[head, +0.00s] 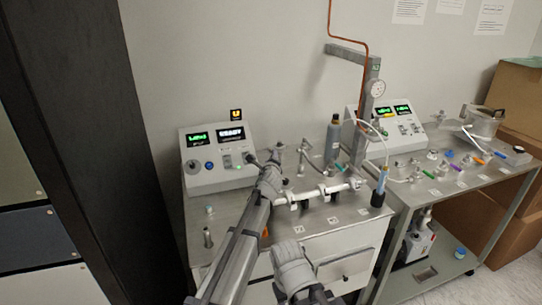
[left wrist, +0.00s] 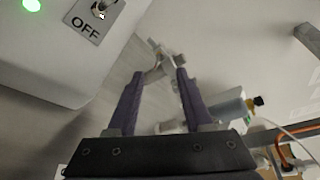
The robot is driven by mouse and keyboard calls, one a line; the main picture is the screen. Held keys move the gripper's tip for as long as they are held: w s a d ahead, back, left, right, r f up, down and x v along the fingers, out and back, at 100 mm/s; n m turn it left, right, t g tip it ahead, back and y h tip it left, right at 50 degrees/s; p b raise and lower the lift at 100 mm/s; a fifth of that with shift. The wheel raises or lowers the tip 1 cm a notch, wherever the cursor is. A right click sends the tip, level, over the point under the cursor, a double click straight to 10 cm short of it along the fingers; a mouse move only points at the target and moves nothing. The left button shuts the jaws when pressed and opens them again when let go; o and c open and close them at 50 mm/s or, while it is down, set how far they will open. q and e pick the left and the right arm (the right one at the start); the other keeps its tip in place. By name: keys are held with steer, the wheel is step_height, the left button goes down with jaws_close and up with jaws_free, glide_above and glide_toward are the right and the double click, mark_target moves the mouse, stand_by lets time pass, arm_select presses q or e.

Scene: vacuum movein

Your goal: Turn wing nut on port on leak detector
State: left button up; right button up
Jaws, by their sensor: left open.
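The leak detector (head: 205,178) is a pale console with two lit displays on the left of the bench. In the left wrist view its panel (left wrist: 50,75) shows a green light and a toggle switch marked OFF. A grey metal port fitting, with what looks like its wing nut (left wrist: 158,68), shows between the fingertips of my left gripper (left wrist: 157,80). The fingers are open, one on each side of it; I cannot tell whether they touch it. In the head view my left gripper (head: 268,160) is beside the console's right side, and the arm hides the nut.
White horizontal piping (head: 325,190) crosses the metal bench (head: 345,213) to the right. A blue-grey cylinder (head: 333,140) and a post with a gauge (head: 373,90) stand behind it. A second console (head: 405,128) and a bench with small fittings (head: 440,187) stand further right.

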arm_select(q)
steer(key=b+x, duration=0.1)
steer(key=x, duration=0.5)
steer(key=shift+w, duration=0.15)
jaws_close()
stand_by(0.4)
